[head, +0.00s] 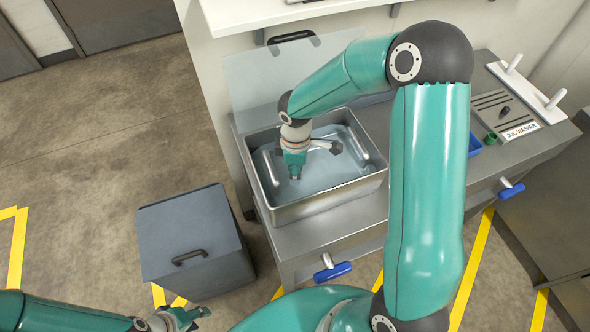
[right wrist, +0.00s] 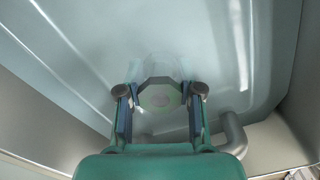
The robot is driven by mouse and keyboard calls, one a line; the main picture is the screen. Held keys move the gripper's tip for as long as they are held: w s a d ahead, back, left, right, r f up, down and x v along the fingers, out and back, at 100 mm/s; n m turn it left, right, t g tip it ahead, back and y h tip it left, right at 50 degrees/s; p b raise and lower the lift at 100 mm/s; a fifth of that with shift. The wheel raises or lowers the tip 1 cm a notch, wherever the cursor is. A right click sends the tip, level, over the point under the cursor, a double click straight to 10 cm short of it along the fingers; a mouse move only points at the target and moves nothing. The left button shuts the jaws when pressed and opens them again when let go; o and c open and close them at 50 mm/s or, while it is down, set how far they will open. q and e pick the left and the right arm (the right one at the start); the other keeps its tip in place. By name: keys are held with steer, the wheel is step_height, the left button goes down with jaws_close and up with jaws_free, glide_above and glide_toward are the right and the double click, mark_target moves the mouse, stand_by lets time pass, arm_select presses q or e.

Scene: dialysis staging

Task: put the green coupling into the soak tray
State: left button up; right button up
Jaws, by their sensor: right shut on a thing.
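The soak tray (head: 283,212) is a deep metal basin with clear liquid, on the grey bench. My right gripper (head: 294,174) points down inside its outline, over the left part of the liquid. In the right wrist view my right gripper (right wrist: 160,92) is shut on a small piece with a dark angular rim and a pale green middle, which I take for the green coupling (right wrist: 160,97). Its lower side is hidden, and I cannot tell whether it touches the liquid. My left gripper (head: 185,317) is open and empty at the bottom left, well away from the tray.
A small green cup-like piece (head: 490,139) stands on the bench at right, beside a blue piece (head: 474,144) and a labelled board (head: 505,112). A clear panel with a dark handle (head: 291,37) leans behind the tray. A grey lidded bin (head: 190,230) stands left of the bench.

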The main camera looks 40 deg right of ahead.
steer(key=shift+f, duration=0.2)
steer(key=o, duration=0.9)
steer(key=shift+o, duration=0.2)
steer(key=shift+r, duration=0.1)
step_height(320, 180, up, 12)
steer(key=shift+r, duration=0.1)
